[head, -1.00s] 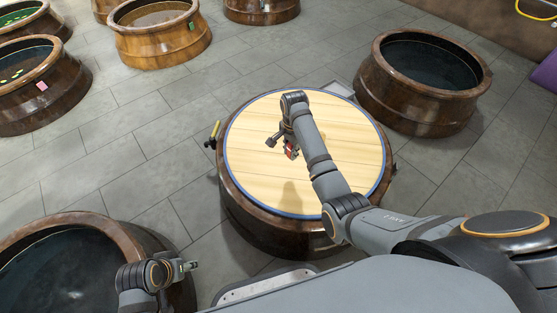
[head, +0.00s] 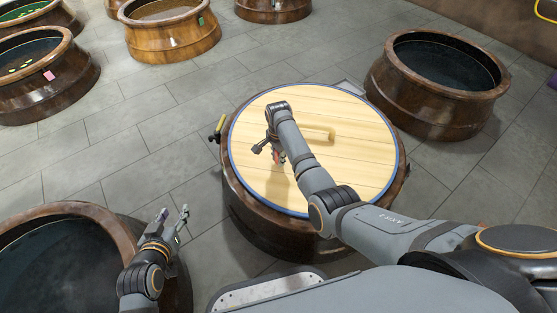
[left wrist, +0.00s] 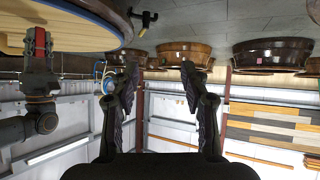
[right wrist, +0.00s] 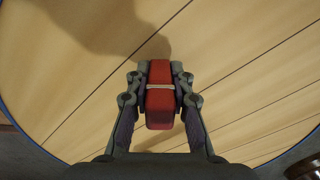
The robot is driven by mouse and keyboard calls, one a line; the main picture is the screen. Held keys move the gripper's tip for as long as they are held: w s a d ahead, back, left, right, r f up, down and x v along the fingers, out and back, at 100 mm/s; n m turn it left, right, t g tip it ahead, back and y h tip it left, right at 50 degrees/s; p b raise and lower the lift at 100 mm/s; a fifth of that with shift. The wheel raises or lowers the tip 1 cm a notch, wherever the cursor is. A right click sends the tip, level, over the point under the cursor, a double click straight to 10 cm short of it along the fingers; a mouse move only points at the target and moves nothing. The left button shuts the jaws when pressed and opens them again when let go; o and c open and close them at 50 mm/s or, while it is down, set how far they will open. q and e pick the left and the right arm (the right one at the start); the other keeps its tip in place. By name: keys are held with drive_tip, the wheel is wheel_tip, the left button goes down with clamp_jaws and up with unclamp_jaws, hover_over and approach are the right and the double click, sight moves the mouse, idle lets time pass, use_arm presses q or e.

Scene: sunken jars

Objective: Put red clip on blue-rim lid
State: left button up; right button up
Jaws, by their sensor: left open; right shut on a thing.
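The blue-rim lid (head: 355,170) is a round pale wooden disc on a brown jar, with a wooden bar handle. My right gripper (head: 277,154) is over the left-middle part of the lid, shut on the red clip (right wrist: 160,95). In the right wrist view the clip sits between both fingers (right wrist: 160,82), with lid boards behind it. In the head view my arm partly hides it; whether it touches the lid I cannot tell. My left gripper (head: 174,214) is open and empty, left of the lid's jar, near the front left jar. The lid also shows in the left wrist view (left wrist: 75,12).
A yellow-handled clamp (head: 218,128) sits at the lid jar's left edge. Open dark jars stand at front left (head: 115,228) and back right (head: 385,90); several more stand at the back left. Grey tiled floor (head: 120,165) between them is clear.

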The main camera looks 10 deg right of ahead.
use_arm(q)
drive_tip(key=shift+t, duration=0.9)
drive_tip(key=w+r, duration=0.2)
drive_tip(key=r, duration=0.1)
drive_tip(key=shift+w+a+r, duration=0.15)
use_arm(e)
drive_tip(key=shift+f, duration=0.4)
use_arm(q)
drive_tip(key=shift+r, duration=0.1)
use_arm(e)
drive_tip(key=shift+f, duration=0.15)
drive_tip(key=o, duration=0.9)
drive_tip(key=shift+c, duration=0.2)
use_arm(q)
drive_tip(key=shift+w+r, duration=0.1)
